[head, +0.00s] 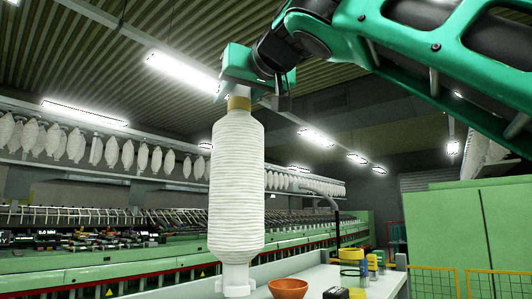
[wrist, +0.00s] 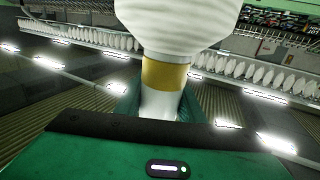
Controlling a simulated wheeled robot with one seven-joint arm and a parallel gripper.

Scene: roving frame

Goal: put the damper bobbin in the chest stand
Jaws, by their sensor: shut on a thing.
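A large white ribbed bobbin (head: 237,185), which I take for the damper bobbin, hangs upright below my gripper (head: 238,88). It has a gold band near its top and a narrow white neck. My gripper is shut on that neck; in the wrist view the gripper (wrist: 158,108) has a finger on each side of it, with the gold band and the white body (wrist: 185,22) beyond. A smooth white foot shows at the bobbin's lower end, low over the counter in the picture. I cannot tell whether it touches anything. I cannot make out the chest stand.
A pale counter (head: 325,277) holds an orange bowl (head: 288,288), yellow-topped items (head: 351,254) and a black and yellow item (head: 337,293). A green cabinet (head: 442,230) and yellow mesh fence (head: 434,283) stand at right. Long green spinning machines (head: 80,276) run behind at left.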

